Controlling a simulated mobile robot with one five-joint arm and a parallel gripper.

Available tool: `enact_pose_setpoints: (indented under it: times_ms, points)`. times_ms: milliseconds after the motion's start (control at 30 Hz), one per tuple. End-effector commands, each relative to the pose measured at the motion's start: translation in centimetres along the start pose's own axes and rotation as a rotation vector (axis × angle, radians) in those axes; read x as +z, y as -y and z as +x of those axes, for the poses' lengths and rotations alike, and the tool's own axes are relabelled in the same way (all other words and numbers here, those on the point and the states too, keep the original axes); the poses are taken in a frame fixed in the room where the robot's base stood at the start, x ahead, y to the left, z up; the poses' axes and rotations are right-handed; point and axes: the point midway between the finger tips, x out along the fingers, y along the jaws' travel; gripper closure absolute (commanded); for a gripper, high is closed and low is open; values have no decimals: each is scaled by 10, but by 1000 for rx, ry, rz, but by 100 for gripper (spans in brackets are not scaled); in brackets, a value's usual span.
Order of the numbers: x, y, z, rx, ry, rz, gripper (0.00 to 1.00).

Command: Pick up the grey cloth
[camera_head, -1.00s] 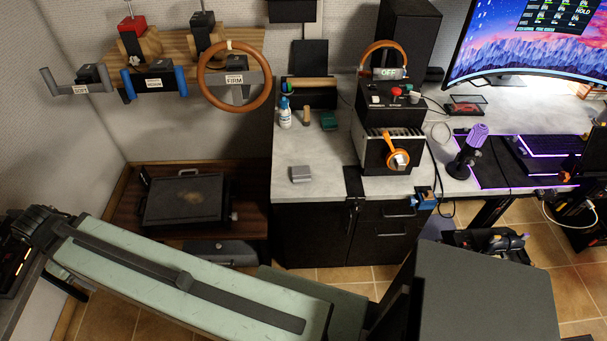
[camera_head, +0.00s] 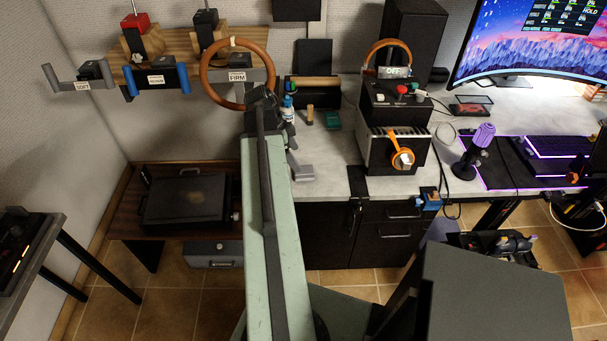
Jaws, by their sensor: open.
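The grey cloth (camera_head: 304,174) lies folded on the grey countertop, near its front left edge. My arm now reaches forward over the left end of the counter, and its end covers part of the view just left of the cloth. My gripper (camera_head: 290,140) is at the far end of the arm, behind and slightly left of the cloth in the picture. Its jaws are open, small and partly hidden by the wrist. I cannot tell its height above the counter, and nothing shows held in it.
A spray bottle (camera_head: 287,109), a brush (camera_head: 310,115) and a green block (camera_head: 333,120) stand behind the cloth. Counter right of the cloth is clear.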

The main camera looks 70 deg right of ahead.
Motion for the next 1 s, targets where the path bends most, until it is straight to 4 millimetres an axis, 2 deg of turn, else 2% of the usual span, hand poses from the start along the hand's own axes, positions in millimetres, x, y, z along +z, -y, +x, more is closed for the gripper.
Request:
enact_pose_setpoints:
  times_ms: [233, 367, 467, 700, 967, 1000]
  points:
    - [4, 0, 27, -1, 1, -4, 15]
    - [2, 0, 27, -2, 1, -6, 15]
    - [3, -1, 35, -1, 1, -6, 15]
    - [4, -2, 76, -1, 1, -7, 15]
    - [1, -2, 77, -2, 1, -9, 15]
    - [1, -2, 77, -2, 1, -9, 24]
